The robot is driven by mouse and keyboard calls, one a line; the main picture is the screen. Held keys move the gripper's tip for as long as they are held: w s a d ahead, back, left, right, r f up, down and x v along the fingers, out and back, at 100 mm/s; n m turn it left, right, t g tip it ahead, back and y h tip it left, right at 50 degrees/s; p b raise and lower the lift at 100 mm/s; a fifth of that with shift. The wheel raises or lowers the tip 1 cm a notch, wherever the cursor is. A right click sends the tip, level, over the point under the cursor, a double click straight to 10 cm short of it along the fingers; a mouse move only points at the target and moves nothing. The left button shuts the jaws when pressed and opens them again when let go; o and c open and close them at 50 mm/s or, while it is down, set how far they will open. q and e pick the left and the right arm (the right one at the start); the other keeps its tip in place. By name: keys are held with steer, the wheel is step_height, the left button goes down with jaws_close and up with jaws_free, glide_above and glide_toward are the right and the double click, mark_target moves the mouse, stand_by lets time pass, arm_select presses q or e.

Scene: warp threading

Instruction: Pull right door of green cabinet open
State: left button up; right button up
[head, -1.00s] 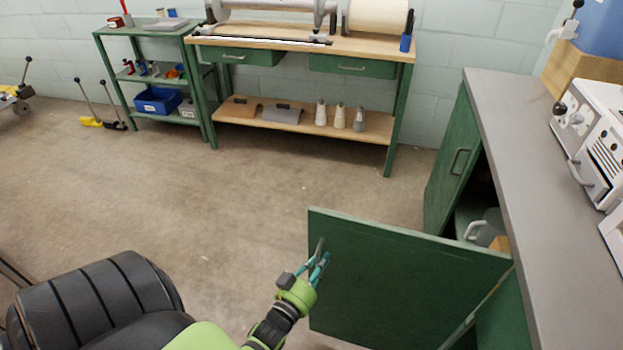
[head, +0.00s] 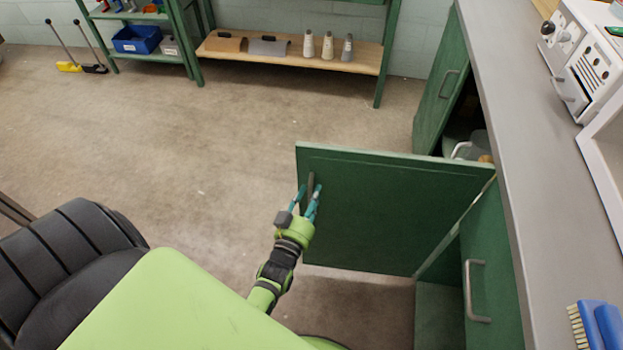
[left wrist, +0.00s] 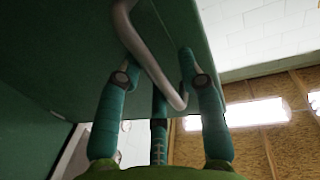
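The green cabinet's right door (head: 390,210) stands swung well out from the cabinet, its free edge pointing left into the room. Its bar handle (head: 311,183) is near that free edge. My left gripper (head: 310,190) is at this handle. In the left wrist view, the metal handle (left wrist: 150,55) runs between the teal fingers (left wrist: 160,85), which are spread apart with space around the bar. I cannot make out firm contact. My right gripper is not in view.
The grey countertop (head: 500,110) runs along the right, with a white machine (head: 590,60) and a blue brush (head: 597,325) on it. A nearer cabinet front has a handle (head: 476,290). Bare floor (head: 190,170) lies left of the open door. A workbench shelf (head: 290,50) stands behind.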

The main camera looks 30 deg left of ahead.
arm_select(q)
steer(key=shift+d+r, duration=0.1)
steer(key=shift+r, duration=0.05)
step_height(320, 180, up, 10)
steer(key=shift+f, duration=0.1)
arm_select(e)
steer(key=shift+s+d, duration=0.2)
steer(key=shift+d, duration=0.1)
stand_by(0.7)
